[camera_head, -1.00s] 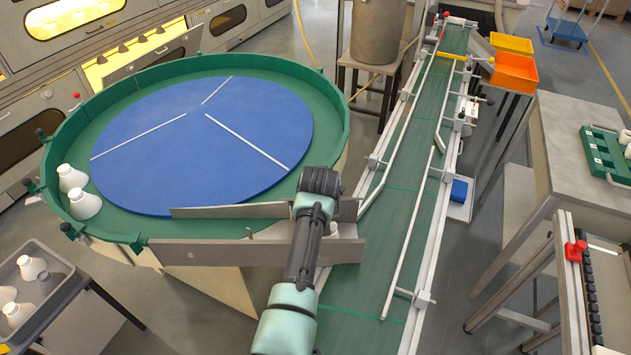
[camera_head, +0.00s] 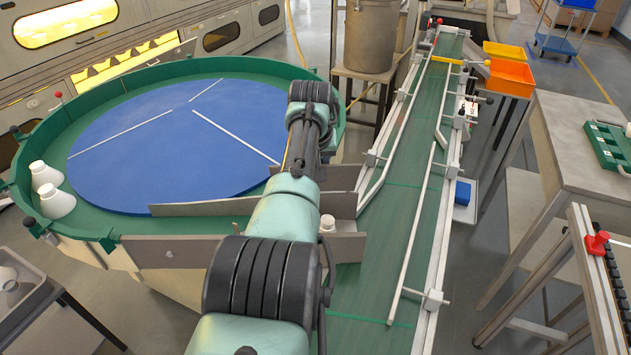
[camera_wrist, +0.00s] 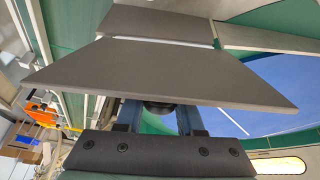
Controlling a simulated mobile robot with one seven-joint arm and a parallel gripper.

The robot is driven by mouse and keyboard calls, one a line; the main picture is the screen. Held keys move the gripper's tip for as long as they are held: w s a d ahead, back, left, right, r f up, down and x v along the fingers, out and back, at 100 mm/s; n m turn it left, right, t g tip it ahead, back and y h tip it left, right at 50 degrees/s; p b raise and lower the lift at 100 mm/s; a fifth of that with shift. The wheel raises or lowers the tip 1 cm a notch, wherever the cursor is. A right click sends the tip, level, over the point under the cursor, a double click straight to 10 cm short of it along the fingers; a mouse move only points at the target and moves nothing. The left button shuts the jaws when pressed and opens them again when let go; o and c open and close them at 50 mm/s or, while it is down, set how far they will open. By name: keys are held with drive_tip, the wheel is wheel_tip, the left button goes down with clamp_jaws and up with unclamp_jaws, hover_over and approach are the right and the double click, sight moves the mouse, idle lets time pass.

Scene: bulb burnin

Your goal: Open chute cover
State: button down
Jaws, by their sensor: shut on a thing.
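In the wrist view a dark grey flat panel (camera_wrist: 165,68), which looks like the chute cover, spans the picture in front of my gripper (camera_wrist: 160,118). The two blue fingers stand either side of a black round knob-like part (camera_wrist: 157,108), and they are shut on it. The panel hides the fingertips in part, and how the knob joins the panel cannot be seen. In the head view my arm hides the gripper. Two grey chute walls (camera_head: 180,254) lead from the round table to the conveyor, partly behind my arm.
The round table (camera_head: 130,160) has a blue disc and green rim, with two white bulb-like pieces (camera_head: 57,203) at its left. Another pale piece (camera_head: 327,224) shows by the chute. The green conveyor (camera_head: 410,190) with rails runs right of my arm. A grey bin (camera_head: 30,310) stands lower left.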

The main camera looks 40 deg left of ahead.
drive_tip(key=shift+s+f+b, duration=0.1)
drive_tip(key=shift+f+b, duration=0.1)
drive_tip(key=shift+b, duration=0.4)
drive_tip(key=c, duration=0.6)
unclamp_jaws()
drive_tip(key=shift+r, duration=0.1)
drive_tip(key=shift+o, duration=0.2)
drive_tip(key=shift+r, duration=0.2)
drive_tip(key=shift+r, duration=0.15)
drive_tip(key=shift+p+v, duration=0.95)
drive_tip(key=shift+v, duration=0.05)
drive_tip(key=v, duration=1)
drive_tip(key=shift+r+p, duration=0.2)
drive_tip(key=shift+p, duration=0.15)
